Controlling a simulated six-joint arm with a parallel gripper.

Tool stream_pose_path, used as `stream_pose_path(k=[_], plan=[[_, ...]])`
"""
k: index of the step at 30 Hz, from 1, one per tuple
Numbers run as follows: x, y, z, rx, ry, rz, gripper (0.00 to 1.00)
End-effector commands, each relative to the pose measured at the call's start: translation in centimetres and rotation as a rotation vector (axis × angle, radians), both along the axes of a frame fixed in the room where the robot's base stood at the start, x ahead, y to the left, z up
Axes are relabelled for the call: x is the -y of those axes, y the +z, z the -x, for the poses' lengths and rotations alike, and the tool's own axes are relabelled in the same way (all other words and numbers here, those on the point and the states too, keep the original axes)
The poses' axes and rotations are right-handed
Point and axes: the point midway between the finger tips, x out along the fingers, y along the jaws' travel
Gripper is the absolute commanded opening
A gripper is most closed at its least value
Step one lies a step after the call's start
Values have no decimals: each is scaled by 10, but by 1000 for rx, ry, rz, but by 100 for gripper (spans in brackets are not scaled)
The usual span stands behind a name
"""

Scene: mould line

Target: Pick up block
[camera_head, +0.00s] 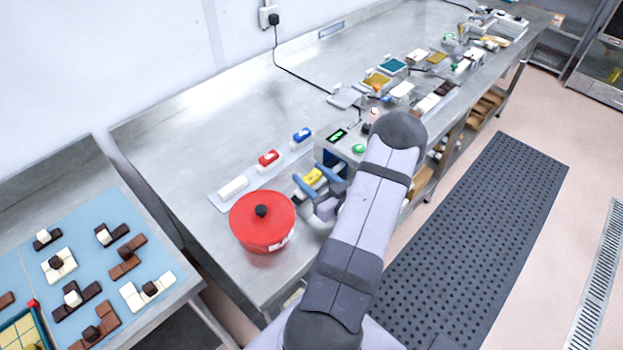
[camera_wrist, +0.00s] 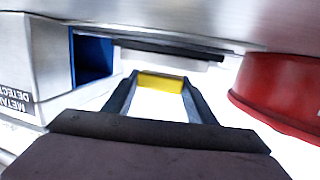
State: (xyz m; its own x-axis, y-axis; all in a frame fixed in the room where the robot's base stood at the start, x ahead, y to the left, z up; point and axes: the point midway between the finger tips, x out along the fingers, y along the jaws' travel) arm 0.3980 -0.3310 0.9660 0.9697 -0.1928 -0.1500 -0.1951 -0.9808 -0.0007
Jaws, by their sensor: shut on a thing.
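A yellow block (camera_head: 313,176) is between the blue-grey fingers of my gripper (camera_head: 316,181), over the steel bench between the red pot and the metal detector. In the wrist view the yellow block (camera_wrist: 161,82) spans the gap between the fingertips of my gripper (camera_wrist: 160,88). The gripper is shut on it. Whether the block's underside touches anything is hidden. A white block (camera_head: 233,187), a red block (camera_head: 268,158) and a blue block (camera_head: 302,135) sit in a row on a pale strip behind.
A red lidded pot (camera_head: 262,228) stands close to the left; it also shows in the wrist view (camera_wrist: 285,95). The metal detector (camera_head: 335,150), with a blue-lined opening, stands close behind on the right. A blue mat (camera_head: 90,235) with chocolate pieces lies at the left. Bare bench (camera_head: 190,125) is behind the row.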

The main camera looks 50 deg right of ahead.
Motion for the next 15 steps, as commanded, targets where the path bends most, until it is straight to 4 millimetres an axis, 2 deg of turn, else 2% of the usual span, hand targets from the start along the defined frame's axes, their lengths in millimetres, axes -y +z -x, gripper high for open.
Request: stream_pose_path(k=[15], plan=[[0,63,0,1,1,5,26]])
